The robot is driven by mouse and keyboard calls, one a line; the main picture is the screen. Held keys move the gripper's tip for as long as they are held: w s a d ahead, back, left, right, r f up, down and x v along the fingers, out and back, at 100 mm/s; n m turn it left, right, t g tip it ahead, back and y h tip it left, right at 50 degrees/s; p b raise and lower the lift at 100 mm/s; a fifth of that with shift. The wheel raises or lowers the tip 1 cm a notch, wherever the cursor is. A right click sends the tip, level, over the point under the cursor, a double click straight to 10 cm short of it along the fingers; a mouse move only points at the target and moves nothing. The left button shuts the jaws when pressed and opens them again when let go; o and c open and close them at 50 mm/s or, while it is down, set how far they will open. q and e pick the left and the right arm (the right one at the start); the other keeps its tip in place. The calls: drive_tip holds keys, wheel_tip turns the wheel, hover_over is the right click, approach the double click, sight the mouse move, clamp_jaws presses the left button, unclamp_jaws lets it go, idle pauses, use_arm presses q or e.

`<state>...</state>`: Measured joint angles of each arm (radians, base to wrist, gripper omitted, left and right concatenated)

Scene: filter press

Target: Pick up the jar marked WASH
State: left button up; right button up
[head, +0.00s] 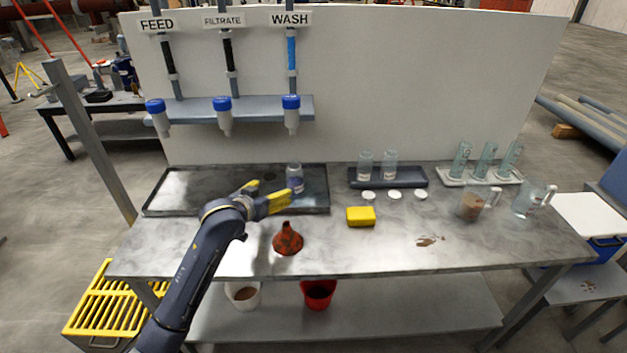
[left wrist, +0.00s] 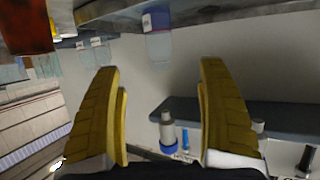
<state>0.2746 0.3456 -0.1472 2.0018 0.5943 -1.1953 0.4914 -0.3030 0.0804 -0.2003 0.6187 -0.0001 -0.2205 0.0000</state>
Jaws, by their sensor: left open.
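A clear jar (head: 294,178) with a small label stands upright near the right end of the dark drip tray (head: 190,205), below the WASH sign (head: 290,18). The writing on its label is too small to read. In the left wrist view, which is upside down, the jar (left wrist: 159,45) appears ahead of the fingers, a little above the gap between them. My left gripper (head: 268,196) has yellow fingers, is open and empty, and is just in front and to the left of the jar. One finger overlaps the jar's lower part in the head view. My right gripper is not seen.
Blue-capped nozzles (head: 291,115) hang from a shelf above the tray. A red funnel (head: 287,239) and yellow block (head: 361,216) stand in front. Two more jars (head: 365,164) sit on a tray to the right, with white lids (head: 394,194) before it.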

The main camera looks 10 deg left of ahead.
sight(292, 179)
use_arm(q)
drive_tip(key=x, duration=1.7)
drive_tip(key=shift+w+d, duration=0.1)
drive_tip(key=shift+w, duration=0.15)
drive_tip(key=shift+c, duration=0.6)
drive_tip(key=c, duration=1.4)
drive_tip(key=shift+r, duration=0.25)
